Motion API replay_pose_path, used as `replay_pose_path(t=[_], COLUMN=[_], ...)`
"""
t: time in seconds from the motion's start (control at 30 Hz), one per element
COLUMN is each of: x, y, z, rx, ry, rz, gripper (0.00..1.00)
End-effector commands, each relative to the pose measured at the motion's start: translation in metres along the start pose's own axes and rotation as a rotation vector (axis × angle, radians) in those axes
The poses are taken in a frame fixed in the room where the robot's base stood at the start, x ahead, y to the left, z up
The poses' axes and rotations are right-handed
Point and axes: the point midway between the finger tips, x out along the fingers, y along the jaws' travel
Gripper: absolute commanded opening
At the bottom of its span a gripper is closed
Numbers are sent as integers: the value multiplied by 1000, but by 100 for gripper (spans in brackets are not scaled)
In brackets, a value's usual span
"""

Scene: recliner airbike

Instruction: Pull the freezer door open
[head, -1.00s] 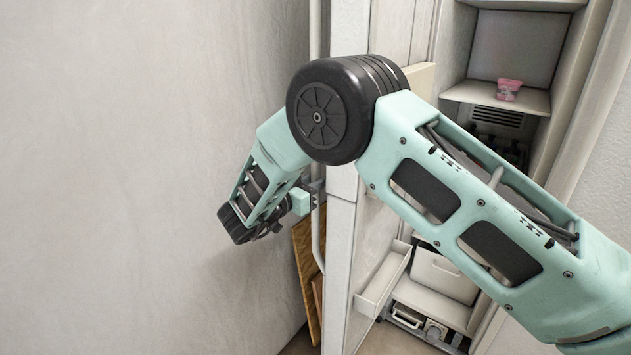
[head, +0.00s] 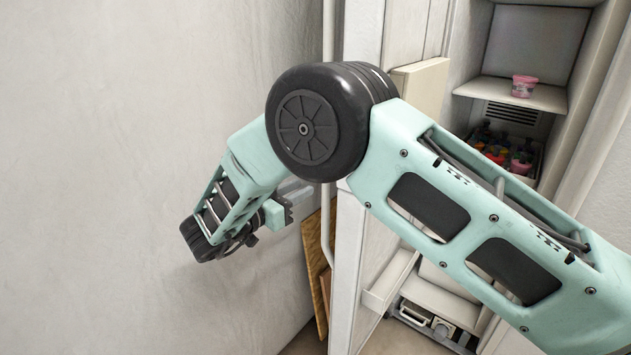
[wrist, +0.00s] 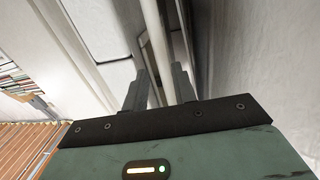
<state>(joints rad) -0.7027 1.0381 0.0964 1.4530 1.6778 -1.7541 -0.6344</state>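The freezer door (head: 347,265) stands open, seen nearly edge-on in the head view, with the shelved interior (head: 540,40) showing to its right. Its long pale vertical handle (head: 328,120) runs along the door's left side; my arm hides part of the door. My gripper (head: 286,206) is to the left of the handle, with a visible gap between its fingertips and the bar. In the wrist view my gripper (wrist: 159,78) has its two fingers apart and nothing held. The handle (wrist: 153,30) lies beyond and between the fingertips.
A pink cup (head: 523,86) sits on an upper shelf, with several coloured bottles (head: 505,147) below. A door bin (head: 392,283) juts inside the door. A plain wall (head: 120,120) fills the left. A wooden board (head: 314,265) stands behind the handle.

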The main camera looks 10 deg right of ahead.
Motion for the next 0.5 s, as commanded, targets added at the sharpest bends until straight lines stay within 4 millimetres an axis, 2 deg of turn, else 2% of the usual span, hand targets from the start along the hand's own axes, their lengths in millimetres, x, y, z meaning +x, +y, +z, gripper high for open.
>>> replay_pose_path(t=[0.03,0.2,0.33,0.5], x=[-13,-48,-66,-77], y=[-1,0,0,0], z=[0,0,0,0], rx=[1,2,2,2], ry=[0,0,1,0], rz=[-3,-2,-1,-1], gripper=[27,27,27,27])
